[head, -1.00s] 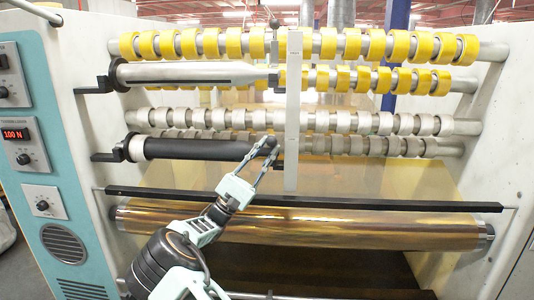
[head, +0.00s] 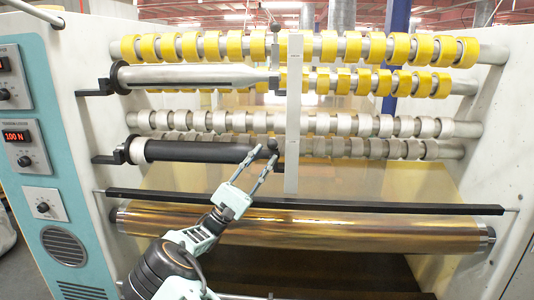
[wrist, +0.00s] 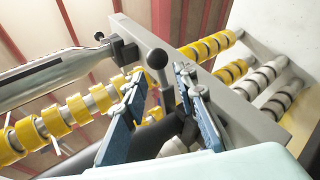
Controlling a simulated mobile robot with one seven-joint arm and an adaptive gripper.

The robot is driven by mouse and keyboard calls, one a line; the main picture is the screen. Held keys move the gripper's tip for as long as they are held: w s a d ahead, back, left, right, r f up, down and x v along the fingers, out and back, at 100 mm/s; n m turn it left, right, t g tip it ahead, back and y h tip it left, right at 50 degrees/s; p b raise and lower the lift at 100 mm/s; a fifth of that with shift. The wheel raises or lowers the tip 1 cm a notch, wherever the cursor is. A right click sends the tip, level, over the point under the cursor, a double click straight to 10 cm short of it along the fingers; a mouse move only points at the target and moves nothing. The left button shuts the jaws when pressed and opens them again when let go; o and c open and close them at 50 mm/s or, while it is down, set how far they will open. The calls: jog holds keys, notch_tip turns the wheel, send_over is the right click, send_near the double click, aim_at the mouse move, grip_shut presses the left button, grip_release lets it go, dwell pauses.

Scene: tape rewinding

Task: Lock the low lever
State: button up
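The low lever shows as a dark ball knob (head: 272,144) at the right end of the lower black shaft (head: 198,152), beside the white upright plate (head: 293,110). In the wrist view the lever's black knob (wrist: 157,59) and its stem stand up between the fingers. My gripper (head: 262,160) is open, with its fingertips at the lever, just left of the plate. In the wrist view my gripper's (wrist: 163,88) two blue-padded fingers are apart, one on each side of the stem. I cannot tell whether either finger touches it. The lever's base is partly hidden.
An upper grey shaft (head: 190,77) with its own lever (head: 275,55) lies above. Rollers with yellow rings (head: 329,46) and pale rings (head: 400,123) run behind. A black bar (head: 400,206) and a gold film roll (head: 340,231) lie below the gripper.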

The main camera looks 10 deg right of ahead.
jog(key=v, duration=0.9)
jog(key=shift+a+f, duration=0.2)
jog(key=shift+f, duration=0.1)
